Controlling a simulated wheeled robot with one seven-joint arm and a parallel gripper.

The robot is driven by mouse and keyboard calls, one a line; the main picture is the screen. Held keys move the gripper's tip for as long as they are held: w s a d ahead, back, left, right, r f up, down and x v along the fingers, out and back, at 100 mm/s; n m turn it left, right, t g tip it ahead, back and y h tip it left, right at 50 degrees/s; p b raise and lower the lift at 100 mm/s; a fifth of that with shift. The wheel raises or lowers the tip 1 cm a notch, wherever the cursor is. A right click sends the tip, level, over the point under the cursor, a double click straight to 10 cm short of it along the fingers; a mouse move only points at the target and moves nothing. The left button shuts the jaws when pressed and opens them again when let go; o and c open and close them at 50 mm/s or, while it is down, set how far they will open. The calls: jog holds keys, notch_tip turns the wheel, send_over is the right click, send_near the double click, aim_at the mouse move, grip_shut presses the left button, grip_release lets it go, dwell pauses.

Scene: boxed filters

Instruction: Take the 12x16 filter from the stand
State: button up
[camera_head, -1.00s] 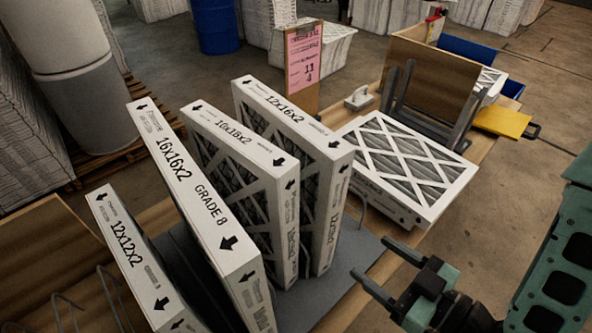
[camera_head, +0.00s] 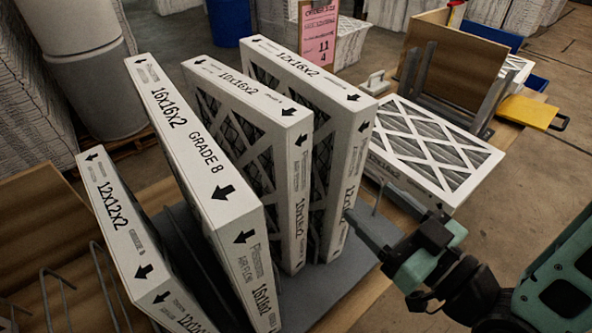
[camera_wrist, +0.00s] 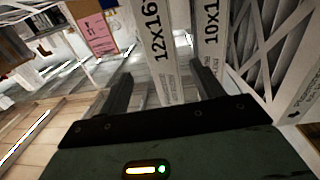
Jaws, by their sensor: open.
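The 12x16x2 filter (camera_head: 330,85) stands upright in the stand (camera_head: 345,275), a grey base with wire dividers. It is the rightmost of the row, a white-edged pleated panel. My gripper (camera_head: 368,204) is open at its near vertical edge, low on the right side in the head view. In the wrist view my gripper (camera_wrist: 162,82) has one finger on each side of the 12x16 filter's edge (camera_wrist: 157,45). The right finger lies toward the gap beside the neighbouring filter. I cannot tell whether either finger touches.
Left of it stand a 10-inch filter (camera_head: 240,95), a 16x16x2 filter (camera_head: 190,140) and a 12x12x2 filter (camera_head: 120,220). Another filter (camera_head: 430,150) lies flat to the right, close to my gripper. A pink sign (camera_head: 318,35) stands behind.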

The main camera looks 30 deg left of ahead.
aim_at(352, 186)
jog(key=b, duration=0.3)
jog(key=shift+a+f, duration=0.3)
jog(key=shift+a, duration=0.05)
jog(key=x, duration=0.2)
jog(key=r+x, duration=0.1)
jog(key=x, duration=0.1)
jog(key=shift+w+a, duration=0.1)
jog(key=shift+p+x, duration=1.4)
jog(key=shift+x, duration=1.6)
jog(key=shift+f, duration=0.1)
grip_shut()
